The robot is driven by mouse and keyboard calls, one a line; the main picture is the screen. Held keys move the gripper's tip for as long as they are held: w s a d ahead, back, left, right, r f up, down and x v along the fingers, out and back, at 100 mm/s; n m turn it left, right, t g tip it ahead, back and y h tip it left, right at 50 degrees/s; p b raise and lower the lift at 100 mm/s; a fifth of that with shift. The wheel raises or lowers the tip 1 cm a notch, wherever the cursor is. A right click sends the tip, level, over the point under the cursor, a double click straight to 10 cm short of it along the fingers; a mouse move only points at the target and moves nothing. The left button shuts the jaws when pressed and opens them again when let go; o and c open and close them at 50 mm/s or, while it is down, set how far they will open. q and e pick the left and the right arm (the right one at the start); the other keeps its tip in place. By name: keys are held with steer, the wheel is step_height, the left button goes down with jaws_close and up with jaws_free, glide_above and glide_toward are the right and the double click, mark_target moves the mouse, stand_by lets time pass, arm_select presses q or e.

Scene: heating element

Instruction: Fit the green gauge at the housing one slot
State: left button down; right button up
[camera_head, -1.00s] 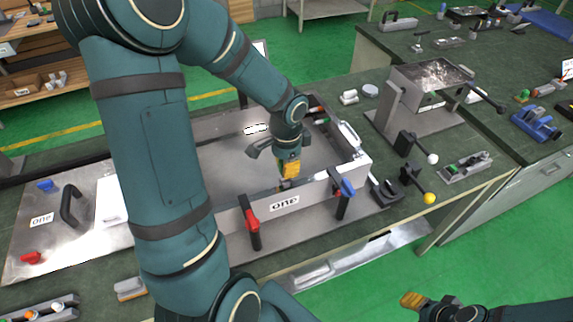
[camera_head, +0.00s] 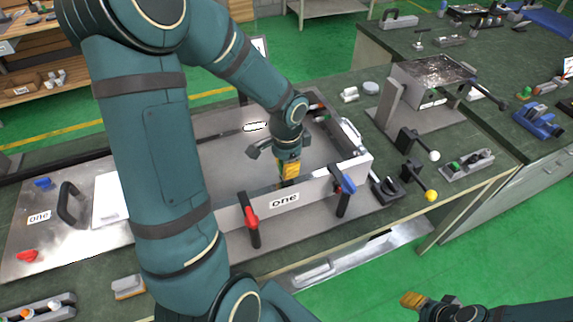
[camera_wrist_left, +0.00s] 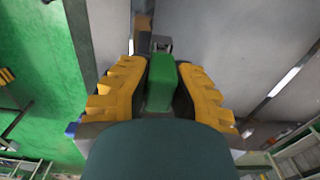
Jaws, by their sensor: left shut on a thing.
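My left gripper (camera_head: 289,172) is inside the open metal box of housing one (camera_head: 231,219), close behind its labelled front wall. In the left wrist view, its yellow fingers (camera_wrist_left: 162,88) are shut on the green gauge (camera_wrist_left: 161,82), one finger on each side. A small grey piece (camera_wrist_left: 161,43) shows just beyond the gauge's far end. The gauge is hidden in the head view, and I cannot tell whether it touches a slot. My right gripper (camera_head: 411,300) is low at the bottom right, away from the housing, and its opening is unclear.
A red-handled clamp (camera_head: 250,217) and a blue-handled clamp (camera_head: 345,186) stand at the front wall. A lid plate (camera_head: 70,235) with a black handle lies at the left. A metal stand (camera_head: 425,90) and lever switches (camera_head: 412,172) are at the right.

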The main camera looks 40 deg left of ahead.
arm_select(q)
steer(key=shift+f+b, duration=0.8)
steer(key=shift+f, duration=0.2)
steer(key=c, duration=1)
jaws_free()
steer(key=shift+o, duration=0.2)
steer(key=shift+r, duration=0.15)
step_height(320, 180, up, 12)
steer(key=shift+f, duration=0.1)
